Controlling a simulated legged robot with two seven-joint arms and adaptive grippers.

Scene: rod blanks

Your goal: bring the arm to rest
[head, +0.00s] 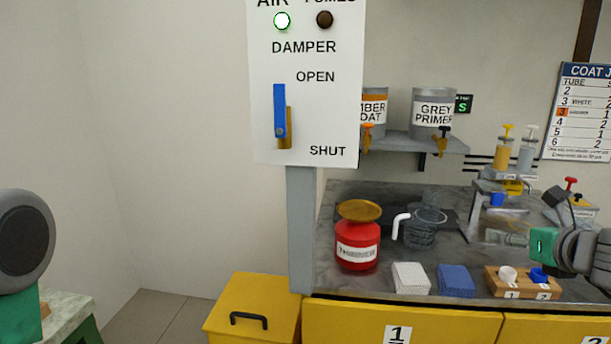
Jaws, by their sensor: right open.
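My right gripper (546,240) comes in from the right edge over the right end of the bench, above a wooden block (494,284) with a white and a blue cup. It is open, and I see nothing held in it. Much of it is cut off or seen at an angle, so its fingertips are hard to make out. Part of my left arm shows at the left edge, but its gripper is out of the picture.
A damper panel (330,125) with a blue lever (280,112) stands in the middle. The grey bench (340,205) holds a red can (357,245), a clear jug (424,230) and white and blue pads. A yellow bin (235,305) stands below.

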